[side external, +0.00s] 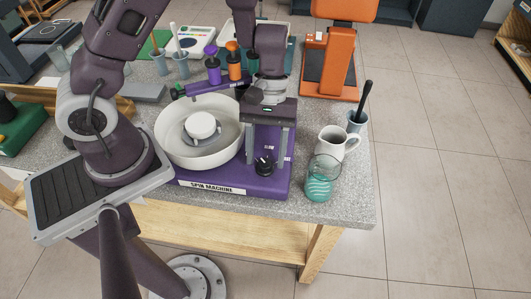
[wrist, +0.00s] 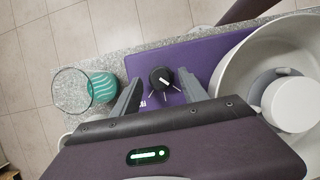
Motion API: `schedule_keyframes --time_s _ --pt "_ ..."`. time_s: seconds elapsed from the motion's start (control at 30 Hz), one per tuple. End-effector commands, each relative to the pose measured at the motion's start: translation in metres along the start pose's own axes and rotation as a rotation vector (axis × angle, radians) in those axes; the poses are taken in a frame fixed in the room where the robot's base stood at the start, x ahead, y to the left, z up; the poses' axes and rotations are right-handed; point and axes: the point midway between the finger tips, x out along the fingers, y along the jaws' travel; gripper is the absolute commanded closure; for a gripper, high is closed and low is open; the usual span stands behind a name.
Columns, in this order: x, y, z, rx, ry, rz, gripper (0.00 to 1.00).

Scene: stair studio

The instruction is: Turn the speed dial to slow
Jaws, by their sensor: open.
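The speed dial (side external: 264,164) is a black knob with a white pointer line on the right part of the purple spin machine (side external: 212,189). A "SLOW" label is printed behind it; other markings are too small to read. The dial (wrist: 161,79) also shows in the wrist view, between and beyond the fingertips. My gripper (side external: 268,158) is open above the dial, fingers pointing down, one to either side of it. In the wrist view my gripper (wrist: 158,88) holds nothing. I cannot tell how far the fingertips are above the panel.
The machine's white bowl (side external: 170,150) stands close to the left of my gripper. A teal-patterned glass (side external: 319,185), a white mug (side external: 338,141) and a grey cup with a black handle (side external: 356,123) stand to the right. An orange machine (side external: 335,60) is behind. The table's front edge is near.

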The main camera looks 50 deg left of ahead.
Motion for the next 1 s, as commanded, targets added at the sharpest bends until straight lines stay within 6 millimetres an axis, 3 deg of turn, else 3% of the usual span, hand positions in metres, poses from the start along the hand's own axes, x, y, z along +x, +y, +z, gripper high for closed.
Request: schedule_keyframes --time_s 0.27,0.53,1.0 --pt "0.0036 -0.0003 0.0002 0.001 0.0 -0.001 0.49" --pt "0.0033 -0.0002 0.0003 0.001 0.0 -0.001 1.0" --pt "0.0031 0.0018 0.0008 0.113 0.0 -0.044 1.0"
